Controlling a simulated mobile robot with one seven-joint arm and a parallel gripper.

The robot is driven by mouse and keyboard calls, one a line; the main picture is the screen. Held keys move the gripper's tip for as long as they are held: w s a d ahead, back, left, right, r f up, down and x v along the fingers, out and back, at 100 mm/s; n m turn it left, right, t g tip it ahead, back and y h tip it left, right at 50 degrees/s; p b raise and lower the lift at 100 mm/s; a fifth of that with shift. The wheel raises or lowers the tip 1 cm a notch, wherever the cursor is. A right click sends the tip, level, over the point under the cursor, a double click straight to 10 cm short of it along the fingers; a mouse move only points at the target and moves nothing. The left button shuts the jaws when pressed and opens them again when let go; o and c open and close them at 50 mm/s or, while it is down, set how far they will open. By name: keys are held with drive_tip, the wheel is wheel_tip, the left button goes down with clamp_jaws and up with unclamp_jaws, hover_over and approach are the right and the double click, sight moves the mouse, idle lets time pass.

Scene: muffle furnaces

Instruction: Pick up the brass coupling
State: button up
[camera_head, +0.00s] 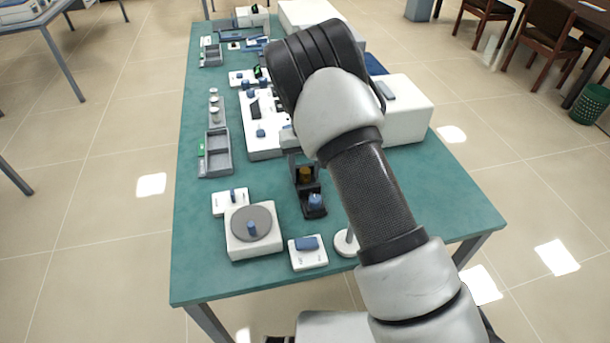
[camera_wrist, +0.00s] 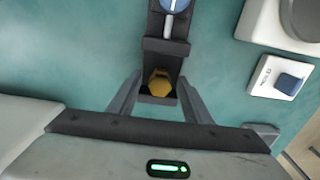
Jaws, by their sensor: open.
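The brass coupling (camera_wrist: 160,83) is a small yellow-brown piece that sits in the square end of a narrow black holder (camera_wrist: 168,45) on the table. In the head view the coupling (camera_head: 305,174) shows near the middle of the table, in the holder (camera_head: 314,210), partly shadowed. My gripper (camera_wrist: 158,98) is open, with one finger on each side of the holder's end and the coupling between them in the picture. I cannot tell how far above the coupling the fingertips are. In the head view my arm hides most of the gripper.
A blue-topped part (camera_head: 315,201) stands at the holder's near end. A white device with a round grey plate (camera_head: 252,222) and a small white switch box (camera_head: 308,253) stand nearby. A grey tray (camera_head: 217,160) is at left. Bare green table (camera_head: 200,275) lies at front left.

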clamp_jaws()
